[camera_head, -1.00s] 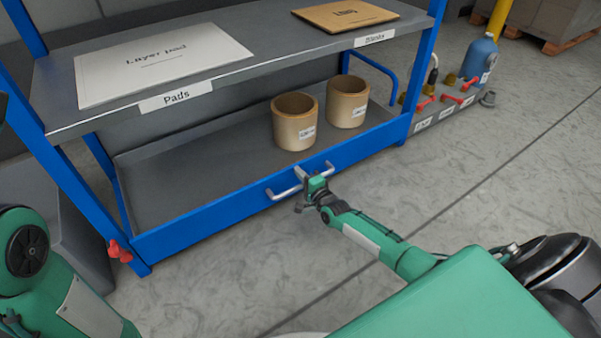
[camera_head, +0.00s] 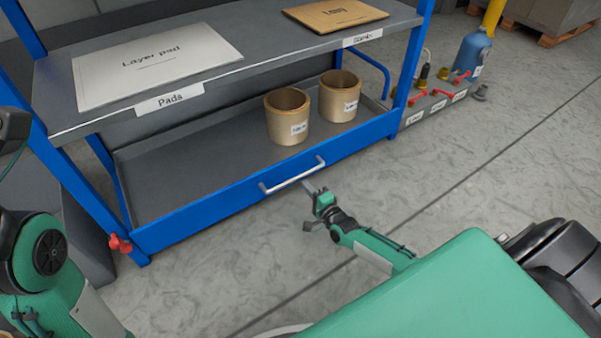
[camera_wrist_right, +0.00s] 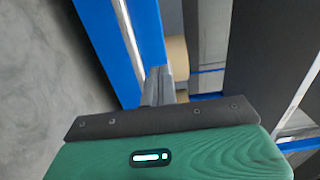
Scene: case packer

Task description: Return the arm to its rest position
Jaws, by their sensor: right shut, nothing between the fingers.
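My right gripper (camera_head: 307,205) is in front of the blue rack's drawer, a little apart from its silver handle (camera_head: 292,176). Its fingers are shut and empty. In the right wrist view the fingers (camera_wrist_right: 160,86) point toward the blue drawer front (camera_wrist_right: 149,40), with the handle (camera_wrist_right: 128,35) beside them. My left arm (camera_head: 45,260) shows at the lower left, but its gripper is out of the picture.
The drawer (camera_head: 170,190) holds two tan rolls (camera_head: 288,118) (camera_head: 339,97). The shelf above bears a layer pad (camera_head: 150,62) and a brown board (camera_head: 335,14). A blue bottle (camera_head: 471,58) and red-handled valves (camera_head: 443,93) stand at the right. Floor (camera_head: 480,150) is clear to the right.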

